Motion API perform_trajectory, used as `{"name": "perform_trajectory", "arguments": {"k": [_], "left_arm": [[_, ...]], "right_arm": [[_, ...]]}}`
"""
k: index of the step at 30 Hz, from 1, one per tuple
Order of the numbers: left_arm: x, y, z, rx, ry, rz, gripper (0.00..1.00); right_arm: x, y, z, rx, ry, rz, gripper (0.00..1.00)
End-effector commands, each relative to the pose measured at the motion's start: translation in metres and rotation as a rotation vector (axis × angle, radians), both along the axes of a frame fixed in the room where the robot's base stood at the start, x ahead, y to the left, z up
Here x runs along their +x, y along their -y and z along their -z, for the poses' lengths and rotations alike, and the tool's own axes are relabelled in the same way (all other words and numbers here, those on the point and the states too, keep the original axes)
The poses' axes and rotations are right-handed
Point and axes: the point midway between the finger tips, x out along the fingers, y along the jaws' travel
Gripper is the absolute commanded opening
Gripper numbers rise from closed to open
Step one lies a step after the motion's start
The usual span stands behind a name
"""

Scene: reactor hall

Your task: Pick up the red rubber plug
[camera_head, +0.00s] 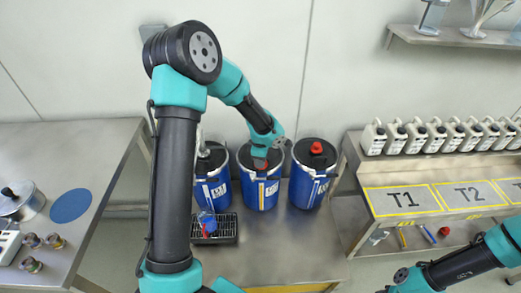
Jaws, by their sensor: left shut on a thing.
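Three blue drums with black lids stand in a row on the metal bench. My left gripper (260,160) reaches down over the lid of the middle drum (262,188). It is shut on a red plug (260,164), of which only a small part shows under the fingers. I cannot tell whether the plug is still seated in the lid. Another red plug (316,147) sits on the lid of the right drum (309,184). My right arm comes in at the lower right, and its gripper is cut off by the frame's bottom edge.
The left drum (212,188) has a metal pipe at its lid. A black grated tray (228,238) with a blue and red item stands in front of it. White jugs (415,136) line the right shelf above mats T1 and T2. The bench's front right is clear.

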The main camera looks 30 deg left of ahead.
Motion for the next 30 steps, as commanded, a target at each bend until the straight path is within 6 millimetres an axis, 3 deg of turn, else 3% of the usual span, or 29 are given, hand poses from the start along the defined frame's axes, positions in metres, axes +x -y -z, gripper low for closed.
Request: {"name": "perform_trajectory", "arguments": {"k": [3,9,30], "left_arm": [[-0.018,0.011,-0.002,0.000,-0.001,0.002,0.11],[-0.034,0.021,-0.004,0.000,0.000,0.001,0.11],[-0.036,0.022,-0.004,0.000,0.000,0.000,0.11]], "right_arm": [[0.000,0.000,0.000,0.000,0.000,0.000,0.43],[0.000,0.000,0.000,0.000,0.000,0.000,0.43],[0.000,0.000,0.000,0.000,0.000,0.000,0.43]]}}
